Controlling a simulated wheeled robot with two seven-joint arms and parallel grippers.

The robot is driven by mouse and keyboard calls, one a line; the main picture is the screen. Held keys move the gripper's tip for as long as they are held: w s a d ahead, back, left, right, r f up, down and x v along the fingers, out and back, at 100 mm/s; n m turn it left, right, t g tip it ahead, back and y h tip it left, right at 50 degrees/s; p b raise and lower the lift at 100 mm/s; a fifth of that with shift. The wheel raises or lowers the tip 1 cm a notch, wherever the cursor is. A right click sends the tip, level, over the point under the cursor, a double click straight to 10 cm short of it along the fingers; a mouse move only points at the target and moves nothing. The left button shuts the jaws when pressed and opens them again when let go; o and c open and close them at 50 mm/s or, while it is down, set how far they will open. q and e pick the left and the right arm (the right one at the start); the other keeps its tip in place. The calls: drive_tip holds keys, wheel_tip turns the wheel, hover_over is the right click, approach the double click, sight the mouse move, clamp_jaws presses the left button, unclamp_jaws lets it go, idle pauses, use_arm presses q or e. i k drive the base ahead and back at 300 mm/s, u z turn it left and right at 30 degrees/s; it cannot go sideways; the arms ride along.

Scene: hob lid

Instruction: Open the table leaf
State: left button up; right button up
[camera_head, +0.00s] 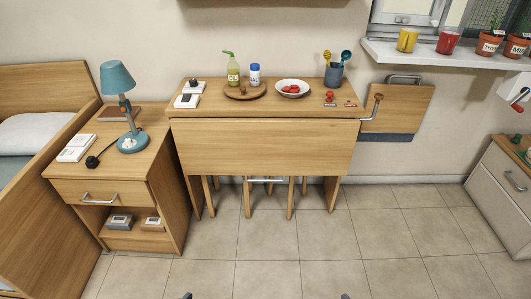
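The wooden table stands against the wall, with a bare part of its top (210,106). Its front leaf (265,145) hangs straight down from the front edge. A metal bar handle (265,181) shows at the leaf's lower edge, and table legs show below it. Two small dark tips show at the bottom edge, one left of centre (185,296) and one right of centre (345,296). They seem to be parts of my left and right grippers, far from the leaf. Most of both grippers is out of frame, so their opening cannot be seen.
On the table are bottles on a wooden tray (229,92), a white bowl (293,81) and a utensil cup (334,74). A nightstand (135,178) stands left. The tiled floor (265,245) in front is clear.

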sight(246, 147)
drive_tip(key=u, duration=0.75)
drive_tip(key=i, duration=1.65)
drive_tip(key=z, duration=0.8)
